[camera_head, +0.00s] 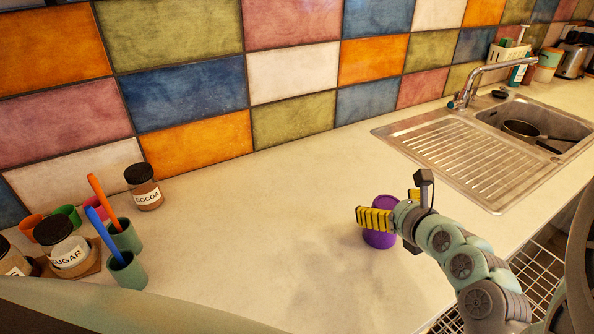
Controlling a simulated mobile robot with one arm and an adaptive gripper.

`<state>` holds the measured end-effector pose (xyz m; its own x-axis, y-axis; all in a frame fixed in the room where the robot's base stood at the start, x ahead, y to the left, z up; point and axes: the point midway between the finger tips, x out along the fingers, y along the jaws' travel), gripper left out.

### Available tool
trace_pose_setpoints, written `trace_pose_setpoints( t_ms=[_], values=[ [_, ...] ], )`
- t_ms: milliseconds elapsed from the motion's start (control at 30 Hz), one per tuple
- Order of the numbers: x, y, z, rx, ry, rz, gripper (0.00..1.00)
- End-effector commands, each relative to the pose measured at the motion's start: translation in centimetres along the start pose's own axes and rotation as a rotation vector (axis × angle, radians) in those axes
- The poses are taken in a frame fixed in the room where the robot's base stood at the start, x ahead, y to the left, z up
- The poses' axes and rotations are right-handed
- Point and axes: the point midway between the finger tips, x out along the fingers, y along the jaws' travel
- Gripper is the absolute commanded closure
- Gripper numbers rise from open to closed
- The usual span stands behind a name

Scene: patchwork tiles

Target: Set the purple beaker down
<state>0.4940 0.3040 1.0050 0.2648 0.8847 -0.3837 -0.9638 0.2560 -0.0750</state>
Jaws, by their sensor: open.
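The purple beaker (380,239) is upright on the pale countertop, right of the middle of the view, and looks to be resting on it. My gripper (374,219) reaches in from the right, with its yellow ribbed finger across the beaker's upper part. The jaws are open. The finger hides part of the beaker, and I cannot tell whether it touches it.
A metal sink with a ribbed drainboard (455,148) lies at the back right. A cocoa jar (143,188), a sugar jar (65,250) and green cups (127,272) with toothbrush-like handles stand at left. The counter's middle (250,220) is clear. The front edge is at right.

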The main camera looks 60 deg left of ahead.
Motion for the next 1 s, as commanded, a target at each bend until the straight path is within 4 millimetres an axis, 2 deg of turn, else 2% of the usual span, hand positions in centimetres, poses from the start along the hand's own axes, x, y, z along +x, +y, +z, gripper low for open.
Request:
trace_pose_setpoints(
  t_ms=[167, 600, 1000],
  values=[
    [-0.5, -0.2, 0.2, 0.001, 0.001, -0.004, 0.05],
    [-5.9, -0.3, 0.1, 0.002, 0.001, -0.009, 0.05],
    [-10.0, -0.3, 0.4, 0.006, 0.004, -0.008, 0.05]
  ],
)
